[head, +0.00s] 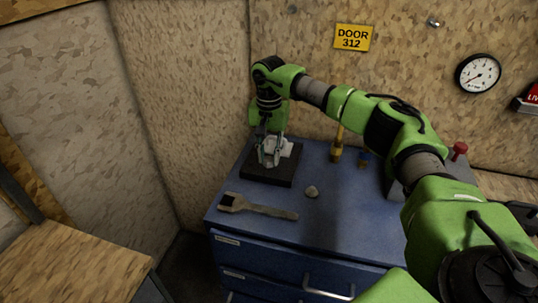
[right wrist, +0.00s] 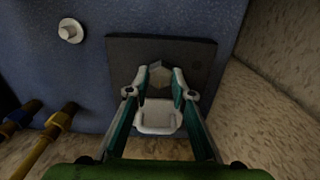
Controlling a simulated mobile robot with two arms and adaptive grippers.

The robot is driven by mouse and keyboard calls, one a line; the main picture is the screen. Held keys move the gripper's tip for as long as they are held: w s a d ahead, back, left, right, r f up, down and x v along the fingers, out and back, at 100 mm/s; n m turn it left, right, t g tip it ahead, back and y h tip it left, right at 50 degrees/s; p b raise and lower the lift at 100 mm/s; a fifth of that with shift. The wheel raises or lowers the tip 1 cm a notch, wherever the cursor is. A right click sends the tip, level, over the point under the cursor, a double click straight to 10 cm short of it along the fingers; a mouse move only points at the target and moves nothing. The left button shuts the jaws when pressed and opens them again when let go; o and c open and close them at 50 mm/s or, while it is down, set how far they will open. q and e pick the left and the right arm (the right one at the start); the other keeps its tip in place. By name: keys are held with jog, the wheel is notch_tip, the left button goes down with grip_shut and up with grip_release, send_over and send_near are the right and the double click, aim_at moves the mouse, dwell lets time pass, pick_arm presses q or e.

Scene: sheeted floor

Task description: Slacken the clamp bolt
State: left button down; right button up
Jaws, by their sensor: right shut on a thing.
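The clamp bolt shows a grey hexagonal head in the right wrist view (right wrist: 160,76). It sits over a dark square base plate (right wrist: 196,52), which lies at the back left of the blue cabinet top in the head view (head: 259,176). My right gripper (head: 270,156) points down over this plate. Its fingertips (right wrist: 161,80) are shut on the bolt head, one on each side. A pale block (right wrist: 157,120) lies between the fingers next to the bolt. In the head view the fingers mostly hide the bolt. My left gripper is not in view.
An open-ended wrench (head: 262,209) lies near the front of the blue cabinet top (head: 335,225). A small pale nut-like piece (head: 311,192) lies right of the plate. A brass-coloured tool (head: 337,152) and a red knob (head: 459,149) stand farther right. Wooden walls close off the back and left.

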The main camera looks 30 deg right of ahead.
aim_at(269, 159)
jog(key=o, duration=1.1)
notch_tip(269, 159, up, 12)
